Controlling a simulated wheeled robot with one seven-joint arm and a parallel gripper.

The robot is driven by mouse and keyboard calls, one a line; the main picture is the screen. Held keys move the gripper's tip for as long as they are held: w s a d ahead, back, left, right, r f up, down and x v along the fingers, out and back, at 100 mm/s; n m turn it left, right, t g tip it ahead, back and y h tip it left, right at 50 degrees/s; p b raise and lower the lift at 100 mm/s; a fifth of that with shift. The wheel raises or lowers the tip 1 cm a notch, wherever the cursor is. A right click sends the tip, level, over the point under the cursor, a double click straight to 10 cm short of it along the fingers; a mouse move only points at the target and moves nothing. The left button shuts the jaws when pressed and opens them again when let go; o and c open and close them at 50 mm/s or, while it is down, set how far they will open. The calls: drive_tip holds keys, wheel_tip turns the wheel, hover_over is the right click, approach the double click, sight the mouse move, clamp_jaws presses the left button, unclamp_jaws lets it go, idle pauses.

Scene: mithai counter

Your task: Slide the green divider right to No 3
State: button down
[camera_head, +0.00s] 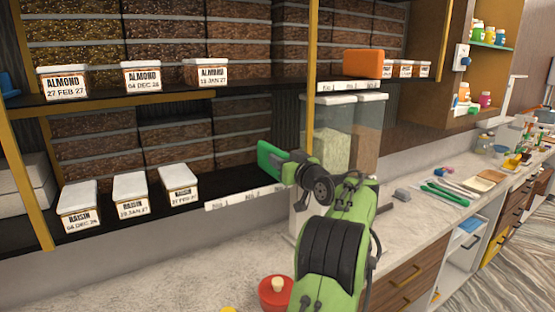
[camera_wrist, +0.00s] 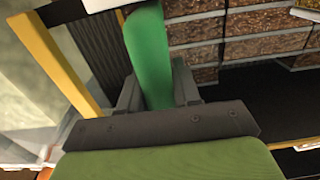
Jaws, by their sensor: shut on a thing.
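The green divider (camera_head: 269,160) stands at the front of the lower shelf, right of the raisin boxes. My gripper (camera_head: 284,165) is shut on it from the front right. In the wrist view the green divider (camera_wrist: 149,55) stands between the two fingers of my gripper (camera_wrist: 157,95). A white label strip (camera_head: 245,197) runs along the shelf's front edge below it. Its numbers are too small to read surely, and my arm covers the strip's right end.
Several raisin boxes (camera_head: 130,193) stand left on the lower shelf. Almond boxes (camera_head: 142,76) and an orange divider (camera_head: 350,63) are on the upper shelf. A yellow post (camera_head: 312,50) and clear bins (camera_head: 352,130) stand to the right. A red pot (camera_head: 275,292) is on the counter.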

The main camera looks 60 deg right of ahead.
drive_tip(key=shift+s+d+r, duration=0.1)
drive_tip(key=shift+d, duration=0.05)
drive_tip(key=c, duration=1.2)
unclamp_jaws()
drive_tip(key=o, duration=0.3)
drive_tip(key=shift+s+d, duration=0.1)
drive_tip(key=shift+d, duration=0.05)
drive_tip(key=shift+a, duration=0.2)
drive_tip(key=b+v, duration=0.3)
drive_tip(key=v, duration=1.2)
drive_tip(key=shift+s+a+b, duration=0.15)
drive_tip(key=shift+s+b, duration=0.1)
drive_tip(key=shift+b, duration=0.05)
drive_tip(key=shift+w, duration=0.1)
